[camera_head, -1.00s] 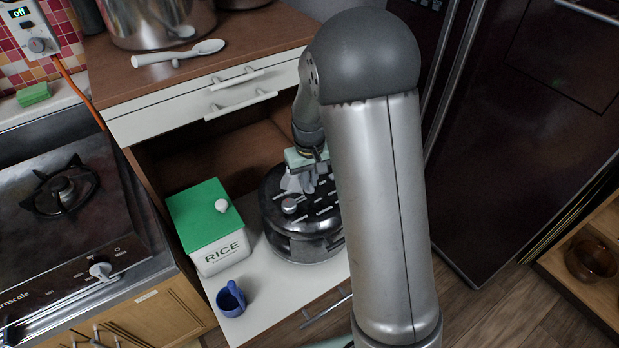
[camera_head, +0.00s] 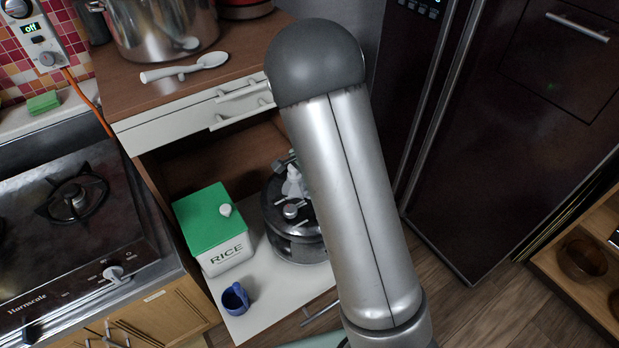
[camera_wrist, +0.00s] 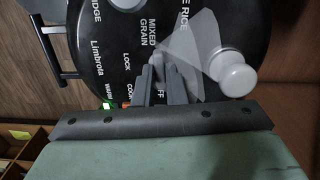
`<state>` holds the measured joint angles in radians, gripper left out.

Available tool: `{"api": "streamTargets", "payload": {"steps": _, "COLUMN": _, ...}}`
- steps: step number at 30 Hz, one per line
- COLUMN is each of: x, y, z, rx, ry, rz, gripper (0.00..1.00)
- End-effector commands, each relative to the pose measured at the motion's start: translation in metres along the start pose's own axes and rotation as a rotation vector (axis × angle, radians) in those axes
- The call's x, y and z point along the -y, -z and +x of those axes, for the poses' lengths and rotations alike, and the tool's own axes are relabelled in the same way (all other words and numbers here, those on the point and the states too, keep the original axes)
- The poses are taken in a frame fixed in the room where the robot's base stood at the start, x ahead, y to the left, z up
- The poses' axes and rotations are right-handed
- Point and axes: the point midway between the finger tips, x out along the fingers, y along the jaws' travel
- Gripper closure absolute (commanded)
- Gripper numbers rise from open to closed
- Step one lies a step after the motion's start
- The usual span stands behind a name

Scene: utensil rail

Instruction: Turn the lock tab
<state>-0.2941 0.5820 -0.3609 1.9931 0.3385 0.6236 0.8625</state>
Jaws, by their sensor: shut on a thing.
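The round black and steel cooker (camera_head: 285,238) stands on the pulled-out shelf in the head view. In the wrist view its black lid (camera_wrist: 95,45) carries white words such as LOCK, MIXED GRAIN and OFF. My gripper (camera_wrist: 160,80) is over the lid near the LOCK and OFF words, its two grey fingers shut on a small grey piece, the lock tab (camera_wrist: 157,63). The tab is mostly hidden between the fingers, so its exact angle is unclear. In the head view my arm hides the fingers and the right side of the lid.
A round pale knob (camera_wrist: 235,75) and a translucent whitish piece (camera_wrist: 203,42) are beside my fingers. Left of the cooker are a green-lidded rice box (camera_head: 212,228) and a blue mug (camera_head: 235,299). A drawer front (camera_head: 200,118) and counter stand above the shelf.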

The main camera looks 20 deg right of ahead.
Motion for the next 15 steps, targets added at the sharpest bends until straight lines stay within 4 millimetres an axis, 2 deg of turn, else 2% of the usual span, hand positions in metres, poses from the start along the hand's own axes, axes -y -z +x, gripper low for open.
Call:
{"api": "streamTargets", "payload": {"steps": 1, "x": -0.0003, "y": 0.0002, "z": -0.0005, "rx": -0.001, "ry": -0.001, "rz": 0.013, "gripper": 0.81}}
{"api": "streamTargets", "payload": {"steps": 3, "x": 0.0, "y": 0.0002, "z": 0.0002, "rx": 0.0, "ry": 0.0, "rz": 0.008, "gripper": 0.67}}
{"api": "streamTargets", "payload": {"steps": 11, "x": 0.0001, "y": 0.0001, "z": -0.0004, "rx": 0.0, "ry": 0.0, "rz": 0.005, "gripper": 0.67}}
{"api": "streamTargets", "payload": {"steps": 15, "x": 0.0002, "y": 0.0, "z": -0.0079, "rx": 0.0, "ry": 0.001, "rz": 0.004, "gripper": 0.67}}
